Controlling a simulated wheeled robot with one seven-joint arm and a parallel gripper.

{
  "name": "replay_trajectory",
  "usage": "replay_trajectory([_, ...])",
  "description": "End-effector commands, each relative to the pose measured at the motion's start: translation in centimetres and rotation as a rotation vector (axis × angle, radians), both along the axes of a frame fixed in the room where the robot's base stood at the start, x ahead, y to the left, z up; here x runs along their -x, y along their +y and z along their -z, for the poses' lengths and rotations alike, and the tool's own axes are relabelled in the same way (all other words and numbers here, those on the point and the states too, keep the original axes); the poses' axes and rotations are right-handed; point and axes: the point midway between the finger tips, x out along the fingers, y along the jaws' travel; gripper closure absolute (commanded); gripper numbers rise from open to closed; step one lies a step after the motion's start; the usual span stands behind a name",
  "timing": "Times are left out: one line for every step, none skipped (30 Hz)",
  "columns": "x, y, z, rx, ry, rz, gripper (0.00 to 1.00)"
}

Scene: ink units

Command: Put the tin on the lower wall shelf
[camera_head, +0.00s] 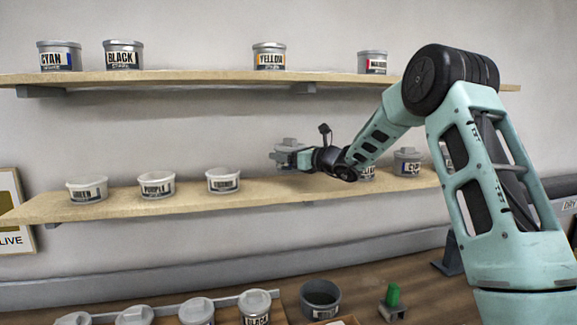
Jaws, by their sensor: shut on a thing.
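A grey lidded tin (287,147) is held in my gripper (293,159), which is shut on it. The tin is in front of the wall, above the lower wall shelf (290,203) in the picture. The gripper hides much of the tin, and I cannot read its label. I cannot tell whether it is over the board or in front of it. The lower shelf carries three pale tins on the left, the nearest one (223,180) left of my gripper. A bare stretch lies between that tin and the tins at right, which my arm partly hides.
The upper wall shelf (200,77) holds several labelled tins. A lidded tin (407,163) stands at the lower shelf's right. Below, the counter holds a row of lidded tins (255,306), a dark open pot (320,299) and a green block (393,295) on a stand.

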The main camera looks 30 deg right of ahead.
Motion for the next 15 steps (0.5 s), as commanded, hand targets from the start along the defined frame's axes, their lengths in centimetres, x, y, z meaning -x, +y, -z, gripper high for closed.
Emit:
replay_trajectory([0.0, 0.0, 0.1, -0.001, -0.003, -0.001, 0.62])
replay_trajectory([0.0, 0.0, 0.3, -0.001, -0.002, -0.001, 0.62])
replay_trajectory([0.0, 0.0, 0.7, -0.001, -0.002, -0.001, 0.62])
replay_trajectory([0.0, 0.0, 1.0, -0.001, -0.002, -0.001, 0.62])
replay_trajectory([0.0, 0.0, 1.4, -0.001, -0.001, 0.0, 0.62])
replay_trajectory([0.0, 0.0, 2.0, -0.002, 0.0, -0.001, 0.62])
replay_trajectory([0.0, 0.1, 2.4, -0.002, 0.0, -0.002, 0.62])
replay_trajectory([0.0, 0.1, 2.8, -0.001, -0.001, -0.002, 0.62])
replay_trajectory([0.0, 0.1, 3.3, -0.001, -0.001, -0.002, 0.62])
replay_trajectory([0.0, 0.1, 3.5, -0.002, -0.001, -0.001, 0.62])
replay_trajectory([0.0, 0.1, 3.7, -0.001, -0.003, -0.001, 0.62])
replay_trajectory([0.0, 0.1, 3.8, 0.0, -0.004, -0.001, 0.62])
replay_trajectory([0.0, 0.1, 3.9, 0.001, -0.006, -0.001, 0.62])
replay_trajectory([0.0, 0.1, 3.9, 0.001, -0.006, -0.001, 0.62])
replay_trajectory([0.0, 0.1, 3.9, 0.001, -0.006, -0.001, 0.62])
